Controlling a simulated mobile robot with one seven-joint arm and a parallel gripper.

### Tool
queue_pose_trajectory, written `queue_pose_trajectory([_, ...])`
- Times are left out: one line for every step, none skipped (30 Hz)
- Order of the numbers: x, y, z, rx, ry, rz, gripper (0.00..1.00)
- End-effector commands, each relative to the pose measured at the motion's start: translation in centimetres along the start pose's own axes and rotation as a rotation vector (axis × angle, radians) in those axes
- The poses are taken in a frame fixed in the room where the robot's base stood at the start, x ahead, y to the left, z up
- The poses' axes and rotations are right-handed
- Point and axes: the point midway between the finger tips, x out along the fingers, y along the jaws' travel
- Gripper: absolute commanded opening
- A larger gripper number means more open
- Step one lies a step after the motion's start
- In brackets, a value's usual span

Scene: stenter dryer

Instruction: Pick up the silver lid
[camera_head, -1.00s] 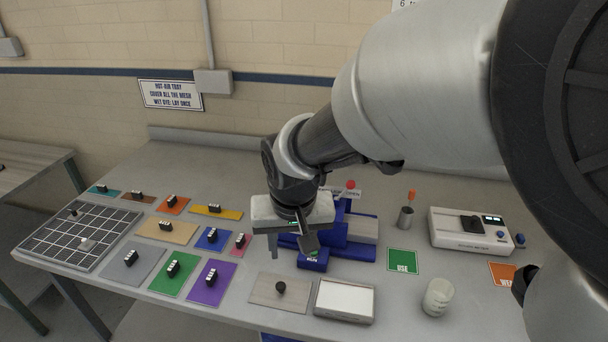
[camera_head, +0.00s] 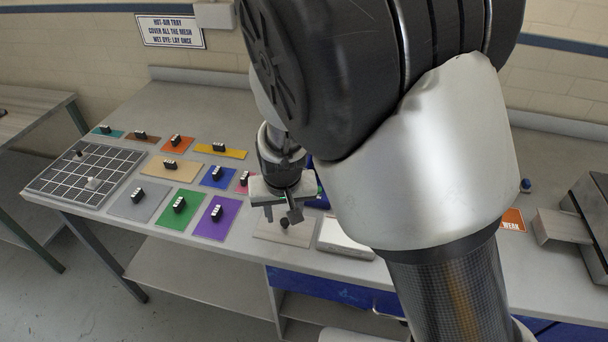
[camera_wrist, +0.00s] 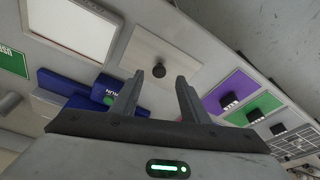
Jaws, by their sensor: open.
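The silver lid (camera_head: 272,234) is a flat, pale grey-brown rectangular plate with a round black knob (camera_head: 284,223) at its middle. It lies on the bench near the front edge. In the wrist view the lid (camera_wrist: 148,45) is ahead of the jaws, with its knob (camera_wrist: 159,70) between the two fingertips in the picture. My gripper (camera_head: 282,215) is open and empty, above the lid. In the wrist view my gripper (camera_wrist: 160,82) shows both fingers apart. The height gap to the knob is hard to judge.
A white-topped box (camera_head: 343,240) stands close right of the lid, partly behind my arm. A purple plate (camera_head: 207,225) lies to its left, with several coloured handled plates and a black grid tray (camera_head: 70,178) beyond. A blue device (camera_wrist: 75,85) is close by in the wrist view.

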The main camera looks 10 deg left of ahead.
Motion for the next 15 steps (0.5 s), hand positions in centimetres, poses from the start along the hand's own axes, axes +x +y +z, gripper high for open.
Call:
queue_pose_trajectory([1.0, 0.1, 0.2, 0.002, -0.005, 0.003, 0.41])
queue_pose_trajectory([1.5, 0.2, 0.3, 0.002, -0.004, 0.003, 0.41])
queue_pose_trajectory([2.1, 0.3, 0.3, 0.002, -0.004, 0.003, 0.41])
queue_pose_trajectory([2.6, 0.3, 0.4, 0.003, -0.004, 0.003, 0.41])
queue_pose_trajectory([3.0, 0.2, 0.3, 0.003, -0.003, 0.002, 0.41])
queue_pose_trajectory([3.4, 0.2, 0.3, 0.001, -0.003, 0.002, 0.41])
queue_pose_trajectory([3.7, 0.2, 0.3, 0.000, -0.003, 0.002, 0.41])
queue_pose_trajectory([3.9, 0.2, 0.3, 0.001, -0.002, 0.001, 0.41])
queue_pose_trajectory([4.0, 0.2, 0.3, 0.002, -0.002, 0.001, 0.41])
queue_pose_trajectory([4.1, 0.2, 0.2, 0.002, -0.001, 0.000, 0.41])
queue_pose_trajectory([4.1, 0.2, 0.2, 0.002, -0.001, 0.000, 0.41])
queue_pose_trajectory([4.1, 0.2, 0.2, 0.002, 0.000, 0.000, 0.41])
queue_pose_trajectory([4.1, 0.2, 0.2, 0.002, 0.000, 0.000, 0.41])
queue_pose_trajectory([4.1, 0.1, 0.2, 0.002, 0.000, 0.000, 0.41])
queue_pose_trajectory([4.1, 0.1, 0.2, 0.002, 0.000, 0.000, 0.41])
